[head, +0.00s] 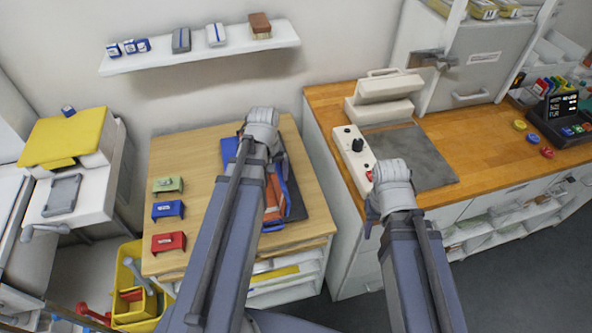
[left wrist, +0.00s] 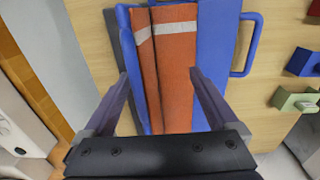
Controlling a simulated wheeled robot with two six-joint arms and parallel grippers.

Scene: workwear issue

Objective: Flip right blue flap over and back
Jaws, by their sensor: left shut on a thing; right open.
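The folding board has blue flaps. Its left blue flap (head: 228,152) lies flat on the wooden table, and in the left wrist view this flap (left wrist: 218,45) is on the right. The right blue flap (head: 284,168) shows as a narrow strip, apparently raised off the dark base; in the left wrist view it (left wrist: 123,14) is at left. A folded orange garment (head: 274,195) with a pale stripe lies between them, also in the left wrist view (left wrist: 176,70). My left gripper (left wrist: 159,75) is over the board, apparently shut on the right flap; the contact is unclear. My right gripper (head: 370,222) is open, away from the board.
Green (head: 167,184), blue (head: 168,210) and red (head: 168,243) holders stand on the table's left side. A white control box (head: 352,153) and a grey mat (head: 415,155) are on the right counter. A gap separates table and counter.

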